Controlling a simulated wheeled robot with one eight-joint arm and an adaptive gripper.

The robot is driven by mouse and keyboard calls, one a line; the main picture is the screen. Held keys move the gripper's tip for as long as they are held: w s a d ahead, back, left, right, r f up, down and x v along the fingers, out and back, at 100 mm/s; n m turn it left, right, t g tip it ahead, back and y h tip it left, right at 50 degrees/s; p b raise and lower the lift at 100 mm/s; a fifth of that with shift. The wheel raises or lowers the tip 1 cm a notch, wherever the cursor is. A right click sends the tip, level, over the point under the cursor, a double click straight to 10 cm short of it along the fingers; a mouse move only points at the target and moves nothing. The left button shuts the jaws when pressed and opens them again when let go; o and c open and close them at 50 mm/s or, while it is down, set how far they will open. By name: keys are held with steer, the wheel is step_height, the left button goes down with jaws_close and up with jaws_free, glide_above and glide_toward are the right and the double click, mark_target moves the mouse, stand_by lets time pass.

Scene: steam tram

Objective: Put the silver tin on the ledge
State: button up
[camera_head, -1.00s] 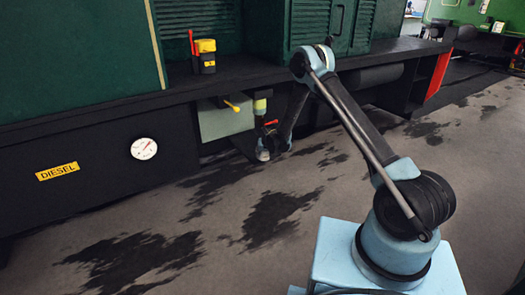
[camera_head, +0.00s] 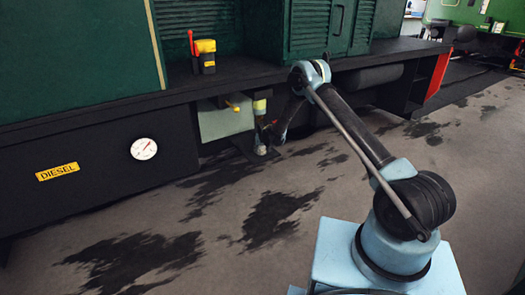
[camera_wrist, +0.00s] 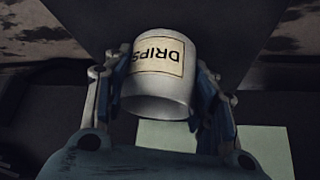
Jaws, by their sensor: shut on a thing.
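The silver tin (camera_wrist: 155,88) is a pale grey cup with a "DRIPS" label, upside down in the wrist view. My gripper (camera_wrist: 160,75) is shut on it, with one blue finger on each side. In the head view my gripper (camera_head: 262,148) is low beside the dark vehicle, below its long ledge (camera_head: 120,113); the tin is too small there to make out surely. A dark flat plate (camera_wrist: 185,20) lies behind the tin in the wrist view. I cannot tell whether the tin touches it.
A pale grey-green box (camera_head: 225,124) with a yellow handle hangs under the ledge, close to my gripper. A black and yellow device (camera_head: 206,62) with a red lever stands on the ledge. A round gauge (camera_head: 144,149) is on the side. The stained floor in front is clear.

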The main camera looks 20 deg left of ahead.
steer(key=o, duration=1.2)
steer(key=v, duration=1.2)
